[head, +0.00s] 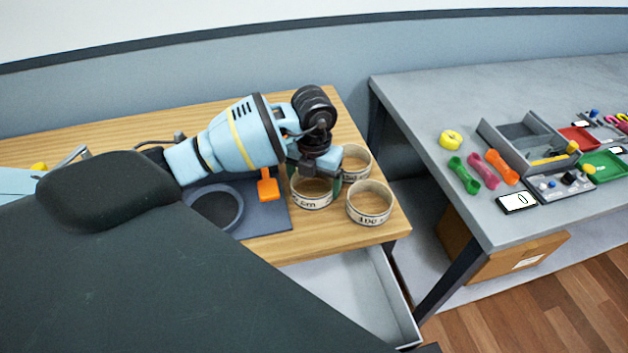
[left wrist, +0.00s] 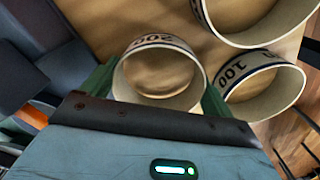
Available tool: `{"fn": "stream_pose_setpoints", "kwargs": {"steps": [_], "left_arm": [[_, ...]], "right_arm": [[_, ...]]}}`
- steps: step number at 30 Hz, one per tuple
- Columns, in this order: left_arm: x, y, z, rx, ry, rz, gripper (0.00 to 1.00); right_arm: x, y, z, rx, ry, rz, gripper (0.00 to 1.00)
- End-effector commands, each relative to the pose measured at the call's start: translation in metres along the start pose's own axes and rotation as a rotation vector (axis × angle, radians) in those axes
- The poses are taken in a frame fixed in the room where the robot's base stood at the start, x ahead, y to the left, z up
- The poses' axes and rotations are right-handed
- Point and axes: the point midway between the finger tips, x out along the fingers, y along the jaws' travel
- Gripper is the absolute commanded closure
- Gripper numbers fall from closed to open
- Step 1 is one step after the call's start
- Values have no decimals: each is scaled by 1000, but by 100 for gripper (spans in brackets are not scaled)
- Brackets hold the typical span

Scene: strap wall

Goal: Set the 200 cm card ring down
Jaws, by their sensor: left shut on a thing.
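The 200 cm card ring (head: 312,204) is a pale band with dark print, at the right part of the wooden bench top. In the left wrist view the ring (left wrist: 158,42) shows "200" on its rim. My left gripper (head: 316,180) points down over it, with its two green fingers on opposite sides of the ring, shut on it. These fingers also show in the left wrist view (left wrist: 157,85). The ring is upright and at or very near the wood; I cannot tell whether it touches. My right gripper is not in view.
A 100 cm ring (head: 369,206) stands close right, and another ring (head: 357,163) behind. A dark blue holder (head: 262,217) with an orange part (head: 268,187) lies left. An open grey drawer (head: 345,290) is below. A grey table (head: 440,110) with tools stands right, across a gap.

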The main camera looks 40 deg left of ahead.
Motion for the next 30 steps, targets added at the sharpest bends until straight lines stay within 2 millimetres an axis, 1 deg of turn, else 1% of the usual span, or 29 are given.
{"fn": "stream_pose_setpoints", "kwargs": {"steps": [1,8,12,13,15,16,24,26,30], "left_arm": [[3,0,0,0,0,0,34],[3,0,0,1,-1,0,34],[6,0,0,0,-1,0,34],[7,0,0,0,-1,0,12],[6,0,0,0,-2,0,3],[6,0,0,0,-1,0,0],[3,0,0,0,-2,0,0],[-2,0,1,1,-3,-1,0],[-21,0,1,1,-5,-1,0]], "right_arm": [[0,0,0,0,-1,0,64],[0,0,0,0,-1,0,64],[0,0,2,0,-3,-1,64],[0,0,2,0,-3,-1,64],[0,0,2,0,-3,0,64],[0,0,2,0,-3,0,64],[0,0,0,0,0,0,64],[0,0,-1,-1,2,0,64],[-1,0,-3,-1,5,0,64]]}}
